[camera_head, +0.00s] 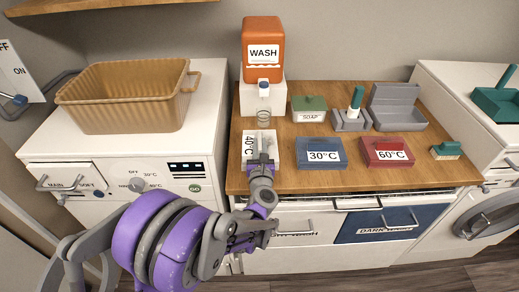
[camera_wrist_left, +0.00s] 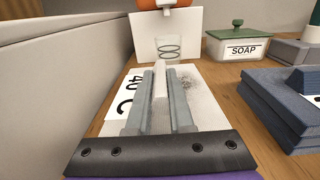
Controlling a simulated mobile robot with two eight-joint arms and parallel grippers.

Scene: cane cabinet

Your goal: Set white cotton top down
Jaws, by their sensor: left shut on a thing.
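The white cotton top (camera_head: 248,160) is a flat white piece marked 40°C with a dark smudge, at the left of the wooden counter (camera_head: 300,182). In the left wrist view the top (camera_wrist_left: 205,110) spreads out on both sides of my fingers. My left gripper (camera_head: 262,143) comes down over its middle. In the left wrist view the gripper (camera_wrist_left: 160,85) is shut on a narrow white upright ridge of the top. The top looks flat at the wood; I cannot tell whether it touches fully. My right gripper is not in view.
A clear cup (camera_wrist_left: 168,48) stands just behind the top, below the orange WASH tank (camera_head: 263,45). A green-lidded SOAP box (camera_head: 309,110) stands behind right. The blue 30°C piece (camera_head: 322,165) and red 60°C piece (camera_head: 390,165) lie right. A white cabinet wall (camera_wrist_left: 60,80) rises left.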

